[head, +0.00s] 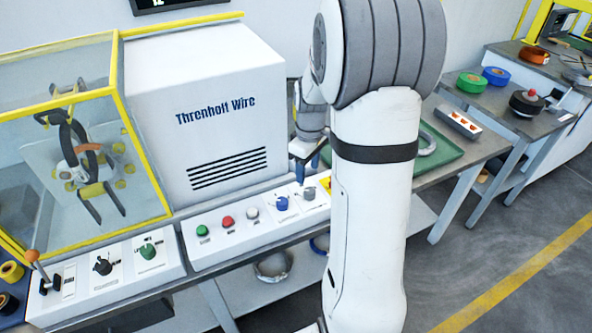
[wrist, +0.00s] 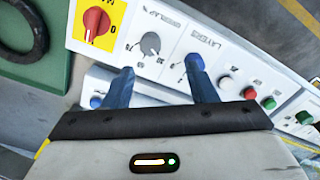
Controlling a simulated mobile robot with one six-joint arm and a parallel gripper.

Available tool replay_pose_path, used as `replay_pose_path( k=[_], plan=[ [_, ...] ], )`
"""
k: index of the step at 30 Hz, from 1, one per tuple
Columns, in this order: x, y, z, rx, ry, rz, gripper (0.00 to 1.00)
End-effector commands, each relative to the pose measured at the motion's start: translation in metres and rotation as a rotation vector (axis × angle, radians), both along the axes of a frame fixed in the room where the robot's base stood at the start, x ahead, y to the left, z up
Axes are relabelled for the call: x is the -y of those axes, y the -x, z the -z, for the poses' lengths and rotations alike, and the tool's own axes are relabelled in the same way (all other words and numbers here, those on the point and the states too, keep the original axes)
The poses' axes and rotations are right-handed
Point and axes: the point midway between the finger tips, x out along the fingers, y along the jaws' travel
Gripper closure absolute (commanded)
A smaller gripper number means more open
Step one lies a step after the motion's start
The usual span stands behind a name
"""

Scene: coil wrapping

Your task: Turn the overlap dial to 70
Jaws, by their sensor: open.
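The overlap dial (wrist: 151,43) is a grey round knob on a white panel, with its label beside it. Its scale is too small to read and its setting cannot be told. In the head view the grey dial (head: 309,193) sits at the panel's right end, below my gripper (head: 306,160). In the wrist view my gripper (wrist: 160,66) is open and empty. The dial appears just beyond the gap between the two blue fingers, apart from both. The right fingertip overlaps the blue layers dial (wrist: 193,64); whether they touch cannot be told.
A red switch on a yellow plate (wrist: 96,22) is beside the overlap dial. White, green and red buttons (wrist: 249,93) line the panel's other side. The yellow-framed glass guard (head: 125,120) and white Threnholt Wire cabinet (head: 210,90) stand behind the controls. A green tray (head: 455,150) lies right.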

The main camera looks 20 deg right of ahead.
Motion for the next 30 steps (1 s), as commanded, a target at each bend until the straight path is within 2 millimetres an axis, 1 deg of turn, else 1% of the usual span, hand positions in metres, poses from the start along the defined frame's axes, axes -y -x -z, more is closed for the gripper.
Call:
replay_pose_path(
  k=[1,5,8,15,18,24,30],
  plan=[
    [0.007,-0.005,0.006,-0.009,-0.004,-0.015,0.48],
    [0.014,-0.01,0.017,-0.017,-0.007,-0.044,0.48],
    [0.015,-0.01,0.027,-0.021,-0.009,-0.051,0.48],
    [0.013,-0.009,0.066,-0.021,-0.009,-0.05,0.48],
    [0.013,-0.009,0.079,-0.02,-0.008,-0.05,0.48],
    [0.012,-0.009,0.092,-0.018,-0.007,-0.05,0.48],
    [0.012,-0.009,0.093,-0.017,-0.008,-0.05,0.48]
  ],
)
